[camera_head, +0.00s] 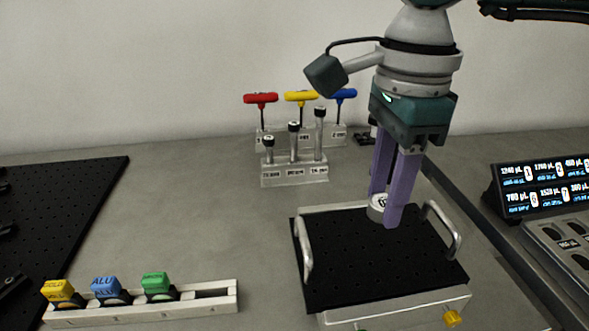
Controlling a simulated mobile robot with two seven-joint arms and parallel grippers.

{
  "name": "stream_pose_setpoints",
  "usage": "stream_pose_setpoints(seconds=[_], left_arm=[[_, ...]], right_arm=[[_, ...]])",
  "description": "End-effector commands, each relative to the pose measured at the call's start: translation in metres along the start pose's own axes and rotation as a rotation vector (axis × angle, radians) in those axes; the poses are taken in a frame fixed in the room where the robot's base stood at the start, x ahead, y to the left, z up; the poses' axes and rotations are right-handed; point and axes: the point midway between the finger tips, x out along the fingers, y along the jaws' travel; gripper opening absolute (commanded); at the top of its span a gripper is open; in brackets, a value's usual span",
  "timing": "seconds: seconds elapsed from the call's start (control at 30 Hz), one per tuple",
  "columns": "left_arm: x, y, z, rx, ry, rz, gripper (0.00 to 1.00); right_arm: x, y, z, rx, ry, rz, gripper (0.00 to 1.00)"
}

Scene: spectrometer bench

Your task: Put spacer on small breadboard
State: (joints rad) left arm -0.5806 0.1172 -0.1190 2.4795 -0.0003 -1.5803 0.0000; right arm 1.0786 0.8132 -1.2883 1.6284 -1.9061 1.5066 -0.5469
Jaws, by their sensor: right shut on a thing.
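The small breadboard (375,265) is a black perforated plate with two metal side handles, at the lower right of centre. My right gripper (385,215) comes down from above, its purple fingers over the breadboard's back part. It is shut on the spacer (376,208), a short light cylinder with a dark mark on top, partly hidden by the fingers. The spacer is at or just above the plate's back edge; I cannot tell whether it touches. My left gripper is not in view.
A clear rack (294,174) with several posts stands behind the breadboard, with red, yellow and blue-handled drivers (300,96) behind it. A pale holder (200,304) with yellow, blue and green blocks lies front left. A large black breadboard (60,215) is left; a display (545,185) is right.

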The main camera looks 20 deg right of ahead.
Motion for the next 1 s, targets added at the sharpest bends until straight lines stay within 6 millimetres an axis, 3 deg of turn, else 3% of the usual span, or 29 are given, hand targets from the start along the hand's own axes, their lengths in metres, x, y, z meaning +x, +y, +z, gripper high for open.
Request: stream_pose_setpoints(seconds=[0.03,0.23,0.43,0.83,0.87,1.0], left_arm=[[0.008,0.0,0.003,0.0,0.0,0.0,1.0],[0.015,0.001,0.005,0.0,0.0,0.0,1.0],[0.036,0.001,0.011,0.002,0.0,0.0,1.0],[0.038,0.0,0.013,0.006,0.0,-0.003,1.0],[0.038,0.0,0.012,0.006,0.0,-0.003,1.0],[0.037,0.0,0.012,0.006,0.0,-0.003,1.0]], right_arm=[[0.01,0.001,0.0,-0.002,-0.001,-0.001,0.0],[0.023,0.003,0.001,-0.004,0.001,0.0,0.0],[0.056,0.008,0.001,-0.009,0.0,0.001,0.0],[0.06,0.008,0.001,-0.01,0.0,-0.001,0.0],[0.06,0.008,0.001,-0.01,0.0,-0.001,0.41],[0.059,0.008,0.001,-0.01,0.0,-0.001,0.57]])
